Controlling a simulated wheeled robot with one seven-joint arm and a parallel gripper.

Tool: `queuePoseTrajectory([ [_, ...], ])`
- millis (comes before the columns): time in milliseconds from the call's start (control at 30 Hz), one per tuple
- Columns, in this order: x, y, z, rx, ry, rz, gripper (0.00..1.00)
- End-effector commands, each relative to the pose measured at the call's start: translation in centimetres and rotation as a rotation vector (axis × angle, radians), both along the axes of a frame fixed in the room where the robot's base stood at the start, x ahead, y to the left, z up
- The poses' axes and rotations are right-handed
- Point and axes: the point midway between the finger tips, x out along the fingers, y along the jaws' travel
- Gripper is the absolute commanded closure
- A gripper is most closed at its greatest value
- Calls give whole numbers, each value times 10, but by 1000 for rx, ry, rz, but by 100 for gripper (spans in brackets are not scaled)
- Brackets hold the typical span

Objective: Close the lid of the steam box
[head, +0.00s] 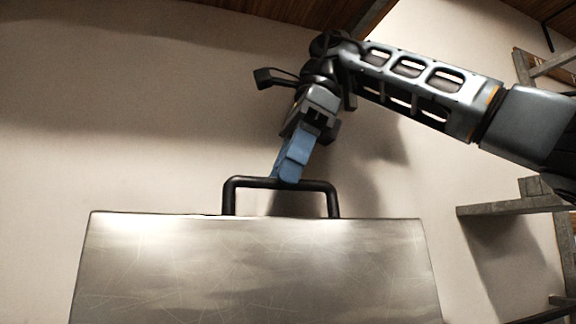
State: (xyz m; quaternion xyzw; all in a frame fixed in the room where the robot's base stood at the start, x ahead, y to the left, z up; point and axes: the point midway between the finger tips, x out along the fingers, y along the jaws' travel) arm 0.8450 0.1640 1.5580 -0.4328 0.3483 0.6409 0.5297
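The steam box lid (255,270) is a broad, scratched, grey metal panel at the bottom centre of the head view. It faces me and looks raised, with its lower edge out of frame. A black bar handle (232,200) stands on its top edge. My gripper (286,176) comes down from above, and its blue fingers meet the handle's crossbar near the middle. The fingers overlap each other from this side, so I cannot tell whether they are closed on the bar. The box body is not in view.
A plain pale wall (130,120) stands behind the lid. Grey shelf-like beams (510,208) jut out at the right, below my arm. Wooden ceiling boards (300,10) show at the top. The space left of my gripper is clear.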

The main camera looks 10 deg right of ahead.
Motion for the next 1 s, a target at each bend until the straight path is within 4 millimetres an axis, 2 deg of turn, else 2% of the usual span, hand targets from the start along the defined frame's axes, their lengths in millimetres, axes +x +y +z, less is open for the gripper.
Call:
queuePoseTrajectory([
  [33,0,0,0,0,0,0,70],
  [300,0,0,0,0,0,0,96],
  [367,0,0,0,0,0,0,100],
  [833,0,0,0,0,-2,0,100],
  [1000,-8,-2,0,5,-26,2,100],
])
